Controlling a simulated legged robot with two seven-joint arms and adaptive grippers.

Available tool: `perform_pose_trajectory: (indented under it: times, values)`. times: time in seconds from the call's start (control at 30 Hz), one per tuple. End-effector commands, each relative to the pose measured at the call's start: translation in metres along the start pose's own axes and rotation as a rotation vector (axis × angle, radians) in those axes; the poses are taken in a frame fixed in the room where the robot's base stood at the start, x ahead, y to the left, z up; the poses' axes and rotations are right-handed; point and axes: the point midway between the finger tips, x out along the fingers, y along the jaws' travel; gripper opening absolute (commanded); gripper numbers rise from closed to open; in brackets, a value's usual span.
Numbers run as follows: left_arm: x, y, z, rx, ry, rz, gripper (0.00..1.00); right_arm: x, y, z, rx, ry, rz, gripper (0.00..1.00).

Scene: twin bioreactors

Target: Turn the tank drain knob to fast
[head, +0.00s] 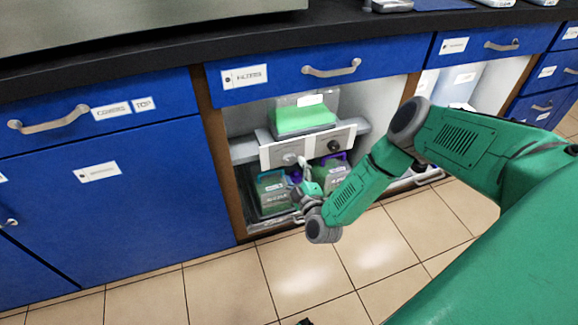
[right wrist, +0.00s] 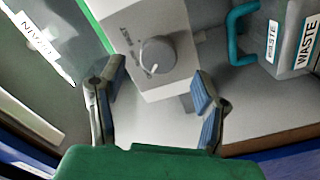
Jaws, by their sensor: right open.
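A white panel box (head: 313,147) sits in the open bay below the counter, under a tank with green contents (head: 304,119). It carries a light knob at its left and a dark knob (head: 334,146) at its right. My right gripper (head: 300,168) is at the left, light knob, and partly covers it. In the right wrist view, the round grey knob (right wrist: 157,55) has a pale pointer and small marks beside it. My right gripper (right wrist: 158,80) is open, its fingers apart on either side of the box, not closed on the knob.
Waste containers (head: 271,189) with coloured handles stand below the panel; one with a teal handle (right wrist: 242,40) is at the right in the wrist view. The tiled floor (head: 310,275) in front is clear.

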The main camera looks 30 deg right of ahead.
Motion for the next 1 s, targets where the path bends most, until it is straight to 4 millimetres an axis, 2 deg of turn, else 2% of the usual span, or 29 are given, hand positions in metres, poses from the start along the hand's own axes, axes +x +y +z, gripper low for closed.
perform_pose_trajectory:
  times: [0.1,0.3,0.67,0.77,0.8,0.83,1.0]
  values:
    - [0.013,0.0,0.001,0.0,0.0,0.0,0.53,0.022,-0.002,0.003,0.001,0.0,0.002,0.58]
    - [0.021,0.0,0.001,0.0,0.0,0.0,0.53,0.043,-0.001,0.002,0.002,-0.001,0.001,0.58]
    - [0.021,0.0,0.001,0.0,0.001,0.0,0.53,0.048,0.0,0.0,0.0,0.0,-0.001,0.58]
    - [0.021,0.0,0.001,0.0,0.001,0.0,0.53,0.048,0.0,0.0,0.001,0.0,-0.002,0.26]
    - [0.021,0.0,0.001,0.0,0.001,0.0,0.53,0.048,0.0,0.001,0.001,0.0,-0.002,0.12]
    - [0.021,0.0,0.001,0.0,0.001,0.0,0.53,0.048,-0.001,0.001,0.001,0.0,-0.002,0.08]
    - [0.021,0.0,0.001,0.0,0.001,0.0,0.53,0.048,-0.001,0.001,0.003,0.0,-0.004,0.08]
